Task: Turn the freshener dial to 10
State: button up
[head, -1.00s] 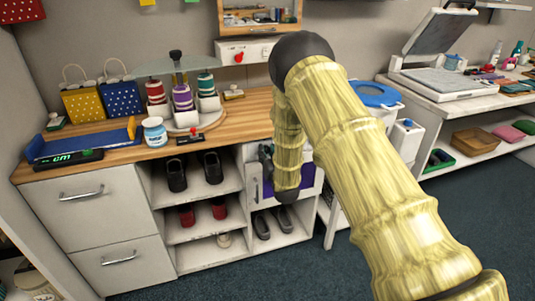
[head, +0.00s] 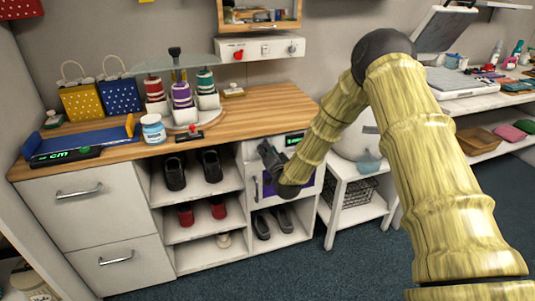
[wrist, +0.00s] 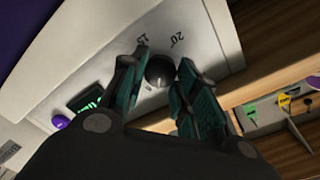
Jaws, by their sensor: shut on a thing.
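The freshener dial (wrist: 159,70) is a dark round knob on a pale panel (wrist: 205,50) in the wrist view. The printed numbers 15 and 20 show beside it; a 10 is not visible and the dial's pointer is too unclear to read. My gripper (wrist: 163,82) has its two dark green fingers on either side of the dial, shut on it. In the head view, my gripper (head: 268,156) is at the front of the white freshener cabinet (head: 252,150), which has a purple window (head: 305,177). The dial is hidden there.
A lit green display (wrist: 87,98) and a purple button (wrist: 60,122) sit beside the dial. Open shoe shelves (head: 200,187) adjoin the cabinet on the left. A wooden counter (head: 270,105) lies above. A white side table (head: 350,180) stands to the right.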

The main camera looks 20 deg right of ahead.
jog(key=shift+d+f+m+y+b, duration=0.15)
jog(key=shift+m+y+b, duration=0.1)
jog(key=shift+m+b, duration=3.15)
jog(key=shift+d+f+m+y+b, duration=0.1)
jog(key=shift+m+y+b, duration=0.15)
jog(key=shift+m+b, duration=3.15)
jog(key=shift+r+m+p, duration=0.1)
jog(key=shift+m+p, duration=0.45)
jog(key=shift+m, duration=0.25)
jog(key=o, duration=1)
jog(key=shift+d, duration=0.1)
jog(key=shift+a, duration=0.2)
